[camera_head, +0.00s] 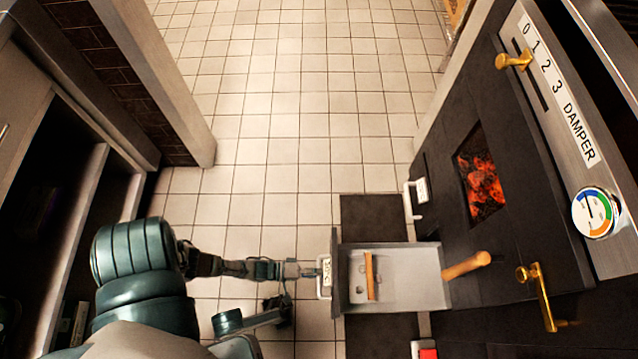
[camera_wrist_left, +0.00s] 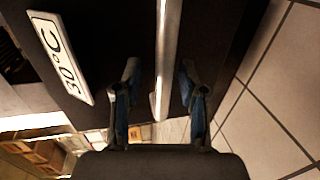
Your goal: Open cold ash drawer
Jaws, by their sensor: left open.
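The cold ash drawer (camera_head: 418,290), grey with a dark front panel, is pulled out from the stove, and its inside shows in the head view. A white label reading 30°C (camera_wrist_left: 62,55) is on its front. My left gripper (camera_head: 314,270) is at the drawer's front handle (camera_head: 325,288). In the left wrist view the pale handle bar (camera_wrist_left: 161,95) runs between the two open fingers of the gripper (camera_wrist_left: 160,72), with gaps on both sides. An orange-brown bar (camera_head: 370,276) lies inside the drawer. My right gripper is not seen.
The stove (camera_head: 440,160) at the right has a window with glowing embers (camera_head: 482,180), a brass damper knob (camera_head: 514,61) and a dial (camera_head: 596,213). Another white handle (camera_head: 408,201) is beyond the drawer. Open shelving (camera_head: 85,190) stands at the left; the tiled floor (camera_head: 300,120) between is clear.

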